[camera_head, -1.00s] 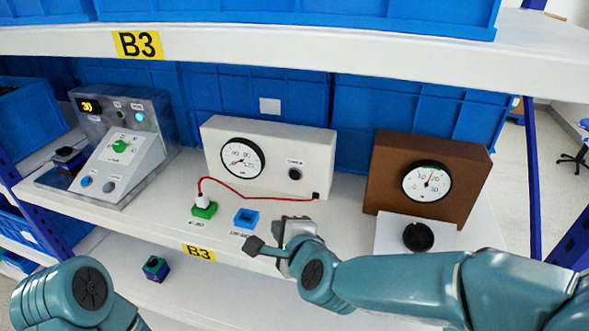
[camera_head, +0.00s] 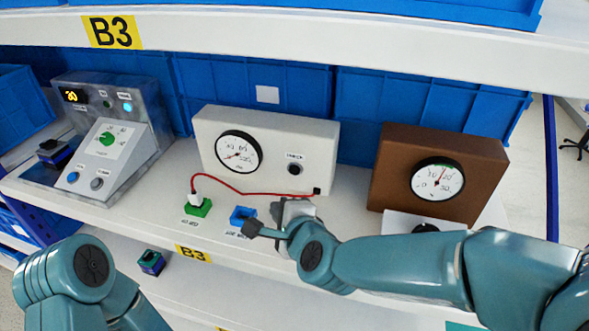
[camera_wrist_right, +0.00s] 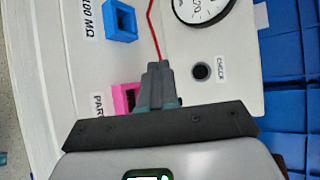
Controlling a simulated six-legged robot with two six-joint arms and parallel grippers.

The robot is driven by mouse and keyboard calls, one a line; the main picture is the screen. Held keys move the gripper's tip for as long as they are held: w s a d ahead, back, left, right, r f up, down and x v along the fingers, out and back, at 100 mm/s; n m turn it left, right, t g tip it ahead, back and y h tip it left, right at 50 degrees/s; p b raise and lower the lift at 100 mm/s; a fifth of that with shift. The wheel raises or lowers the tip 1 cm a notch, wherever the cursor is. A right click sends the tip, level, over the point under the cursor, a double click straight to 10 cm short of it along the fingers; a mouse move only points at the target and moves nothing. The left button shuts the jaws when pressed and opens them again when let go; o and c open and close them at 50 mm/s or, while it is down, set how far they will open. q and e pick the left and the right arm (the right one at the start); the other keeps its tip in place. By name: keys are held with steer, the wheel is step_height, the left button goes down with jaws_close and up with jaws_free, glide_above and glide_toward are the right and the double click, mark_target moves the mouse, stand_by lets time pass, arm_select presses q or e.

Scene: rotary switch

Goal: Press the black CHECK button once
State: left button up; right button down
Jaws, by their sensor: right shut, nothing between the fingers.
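The black CHECK button (camera_head: 295,169) is a small round button on the right of the front of a white meter box (camera_head: 270,136). It is uncovered in the head view. In the right wrist view the button (camera_wrist_right: 201,71) lies to the right of my fingertips. My right gripper (camera_head: 291,206) is in front of the box, below the button in the head view. In the wrist view my right gripper (camera_wrist_right: 158,68) is shut and empty, its tips apart from the button in the picture. The gap in depth is hard to tell. My left arm shows at lower left, its gripper out of view.
A red wire (camera_head: 245,191) runs from a green socket block (camera_head: 198,207) to the box. A blue socket (camera_head: 242,214) stands near my gripper; a pink socket (camera_wrist_right: 125,97) shows beside my fingers. A brown meter box (camera_head: 438,172) stands right, a grey console (camera_head: 116,135) left.

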mark_target(294, 170)
steer(key=shift+r, duration=0.1)
steer(key=shift+w+r, duration=0.1)
steer(key=shift+w, duration=0.1)
steer(key=w, duration=0.1)
steer(key=w+d, duration=0.1)
steer(key=w, duration=0.3)
steer(key=shift+d+p, duration=0.35)
steer(key=shift+w+d, duration=0.15)
steer(key=shift+w, duration=0.6)
steer(key=shift+w+d+f, duration=0.2)
steer(key=shift+w+d, duration=0.1)
steer(key=shift+w, duration=0.4)
arm_select(q)
steer(key=shift+s+r, duration=0.1)
steer(key=shift+s, duration=0.2)
arm_select(e)
steer(key=shift+s+a+r, duration=0.1)
steer(key=shift+s, duration=0.05)
